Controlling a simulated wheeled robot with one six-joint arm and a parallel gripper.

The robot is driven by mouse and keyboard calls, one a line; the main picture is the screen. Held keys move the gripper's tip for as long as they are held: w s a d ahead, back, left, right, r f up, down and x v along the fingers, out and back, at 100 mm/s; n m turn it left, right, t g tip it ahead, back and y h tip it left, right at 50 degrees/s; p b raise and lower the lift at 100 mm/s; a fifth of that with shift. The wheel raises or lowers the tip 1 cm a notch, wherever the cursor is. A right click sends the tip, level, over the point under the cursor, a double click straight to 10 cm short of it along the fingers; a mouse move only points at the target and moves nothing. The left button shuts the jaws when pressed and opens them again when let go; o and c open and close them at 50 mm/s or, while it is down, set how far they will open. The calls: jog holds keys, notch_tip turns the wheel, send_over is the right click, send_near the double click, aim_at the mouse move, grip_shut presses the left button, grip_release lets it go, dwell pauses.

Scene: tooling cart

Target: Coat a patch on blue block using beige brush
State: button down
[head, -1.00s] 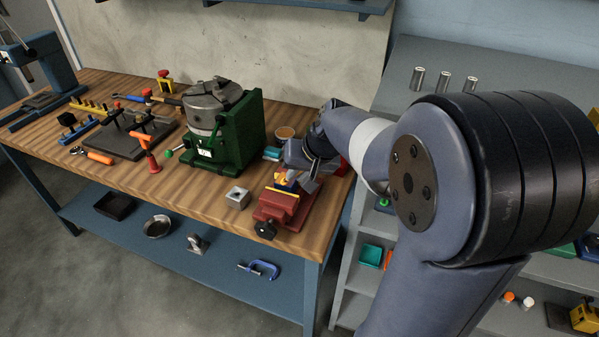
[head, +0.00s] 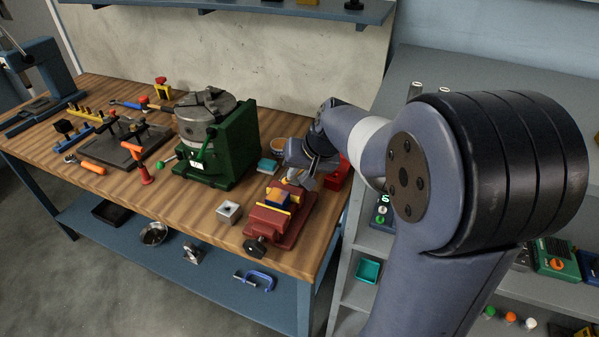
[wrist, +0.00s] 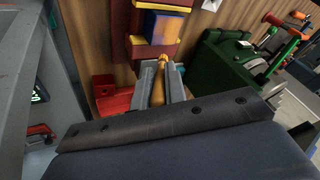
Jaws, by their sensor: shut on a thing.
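The blue block (head: 276,202) sits in a red vise (head: 291,232) with yellow jaw strips, near the bench's right end. In the wrist view the block (wrist: 157,28) shows blue with an orange area on one face. My gripper (wrist: 161,78) is shut on the beige brush (wrist: 158,92), whose handle lies between the two grey fingers. The brush points toward the vise, and its tip looks just short of the block; contact cannot be told.
A green machine with a round chuck (head: 232,145) stands left of the vise. A grey block (head: 229,211) lies in front. A teal block (head: 267,165), a round bowl (head: 281,143) and a red container (head: 338,174) are close behind my gripper. Grey shelving stands at right.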

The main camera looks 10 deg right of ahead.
notch_tip(320, 180, up, 5)
jog(key=shift+s+a+f+p, duration=0.1)
jog(key=shift+s+a+p, duration=0.05)
jog(key=shift+p, duration=1)
jog(key=shift+r+p, duration=1.1)
jog(key=shift+r, duration=0.4)
jog(key=shift+s+p, duration=0.15)
jog(key=shift+p, duration=0.2)
jog(key=shift+d+f+g, duration=0.1)
jog(key=shift+d+g, duration=0.1)
jog(key=shift+g, duration=0.1)
jog(key=shift+f, duration=0.15)
jog(key=shift+s, duration=0.1)
